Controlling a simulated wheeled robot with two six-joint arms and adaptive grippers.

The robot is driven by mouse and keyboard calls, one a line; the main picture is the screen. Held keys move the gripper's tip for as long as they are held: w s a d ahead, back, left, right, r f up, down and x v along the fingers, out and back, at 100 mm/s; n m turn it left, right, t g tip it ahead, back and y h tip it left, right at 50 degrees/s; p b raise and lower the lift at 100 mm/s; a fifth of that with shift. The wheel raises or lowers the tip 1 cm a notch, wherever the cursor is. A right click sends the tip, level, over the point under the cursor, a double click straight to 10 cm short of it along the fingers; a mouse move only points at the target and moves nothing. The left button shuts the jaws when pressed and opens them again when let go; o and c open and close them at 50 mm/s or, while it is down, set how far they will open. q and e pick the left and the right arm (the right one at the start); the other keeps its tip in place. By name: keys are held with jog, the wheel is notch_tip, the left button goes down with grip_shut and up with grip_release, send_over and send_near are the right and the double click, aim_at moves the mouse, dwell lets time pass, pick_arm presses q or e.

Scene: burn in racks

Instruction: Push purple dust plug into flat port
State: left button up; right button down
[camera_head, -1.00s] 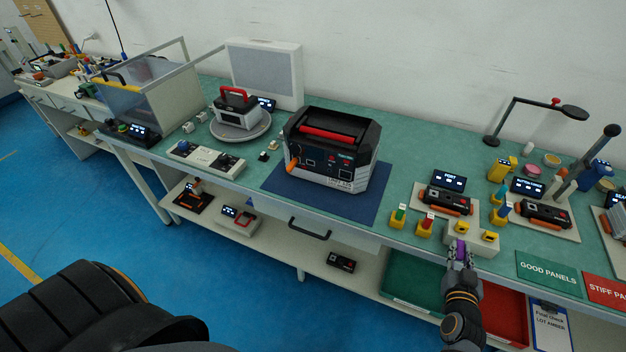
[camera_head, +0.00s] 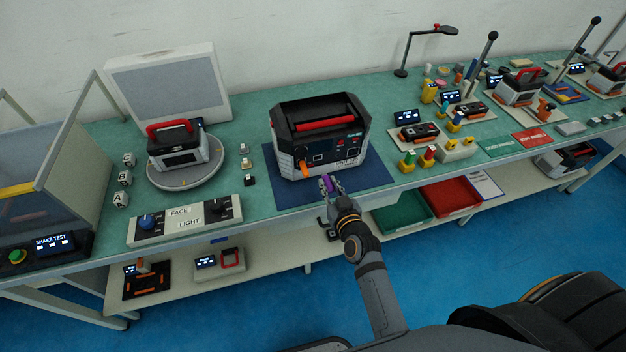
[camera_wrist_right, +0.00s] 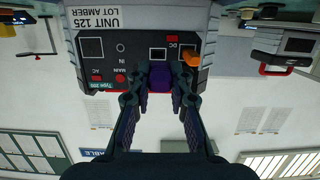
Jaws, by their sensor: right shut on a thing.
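The purple dust plug (camera_head: 327,184) is between the fingertips of my right gripper (camera_head: 328,188), which is shut on it. The gripper is in front of the black and grey unit (camera_head: 291,163) with a red handle, near its lower front edge. In the right wrist view the picture is upside down. There the purple plug (camera_wrist_right: 160,79) is between the fingers, lined up close to a small rectangular port (camera_wrist_right: 158,53) on the unit's panel. I cannot tell whether it touches the panel. A larger square port (camera_wrist_right: 91,47) is further left. My left gripper is not in view.
An orange plug (camera_wrist_right: 191,60) sits in the panel beside the right-hand finger. The unit stands on a blue mat (camera_head: 374,178). A cream block (camera_head: 453,154) with yellow plugs and red and green plugs stand to the right. A turntable (camera_head: 186,178) is on the left.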

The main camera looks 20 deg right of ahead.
aim_at(327, 176)
jog(key=shift+s+d, duration=0.25)
jog(key=shift+s, duration=0.05)
jog(key=shift+w, duration=0.15)
jog(key=shift+w+a, duration=0.2)
jog(key=shift+w, duration=0.4)
jog(key=x, duration=0.1)
jog(key=p+x, duration=0.1)
jog(key=x, duration=0.1)
jog(key=shift+w+d+r, duration=0.1)
jog(key=shift+w+r, duration=0.15)
jog(key=shift+r, duration=0.1)
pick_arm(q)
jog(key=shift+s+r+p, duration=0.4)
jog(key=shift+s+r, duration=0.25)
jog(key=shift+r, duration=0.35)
pick_arm(e)
jog(key=shift+w, duration=0.7)
jog(key=c, duration=1.8)
grip_release()
jog(key=shift+f, duration=0.1)
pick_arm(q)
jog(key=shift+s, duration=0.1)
pick_arm(e)
grip_shut()
